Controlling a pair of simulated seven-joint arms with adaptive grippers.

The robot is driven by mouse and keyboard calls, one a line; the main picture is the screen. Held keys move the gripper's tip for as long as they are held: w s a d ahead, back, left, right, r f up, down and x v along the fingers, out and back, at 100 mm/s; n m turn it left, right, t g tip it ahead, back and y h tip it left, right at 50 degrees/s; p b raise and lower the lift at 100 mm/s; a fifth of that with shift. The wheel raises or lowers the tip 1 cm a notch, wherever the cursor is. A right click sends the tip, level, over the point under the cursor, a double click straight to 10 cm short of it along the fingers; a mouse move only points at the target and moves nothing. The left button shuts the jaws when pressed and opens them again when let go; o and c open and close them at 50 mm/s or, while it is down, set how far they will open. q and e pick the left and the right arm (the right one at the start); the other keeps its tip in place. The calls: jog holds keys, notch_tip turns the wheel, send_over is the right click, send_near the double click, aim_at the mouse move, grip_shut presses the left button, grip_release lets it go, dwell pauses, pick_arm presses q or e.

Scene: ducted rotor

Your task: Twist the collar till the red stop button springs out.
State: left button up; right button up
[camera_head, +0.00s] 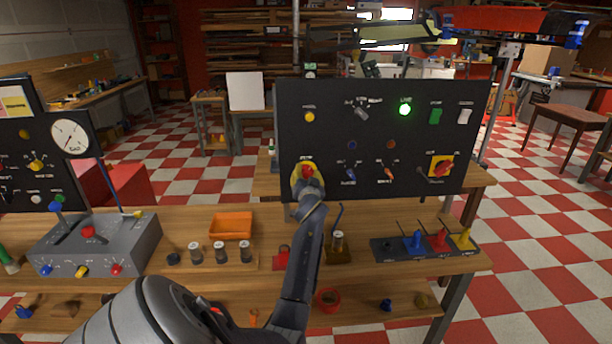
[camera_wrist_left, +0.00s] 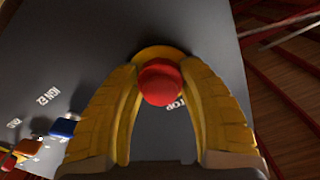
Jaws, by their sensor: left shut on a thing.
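The red stop button (camera_head: 307,171) is at the lower left of the upright black panel (camera_head: 390,112). In the left wrist view the round red button (camera_wrist_left: 160,82) sits in front of a yellow collar (camera_wrist_left: 160,52), beside the printed word STOP, partly hidden. My left gripper (camera_head: 306,181) is at the button, its yellow fingers (camera_wrist_left: 160,90) on either side of it and shut on it or its collar; which of the two they touch is hard to tell. My right gripper is not in view.
An orange tray (camera_head: 231,225), a grey control box (camera_head: 97,246) and a dark peg rack (camera_head: 424,247) stand on the wooden bench.

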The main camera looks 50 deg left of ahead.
pick_arm(q)
jog(key=o, duration=1.3)
jog(key=shift+c, duration=0.2)
jog(key=v, duration=1.2)
jog(key=shift+f, duration=0.1)
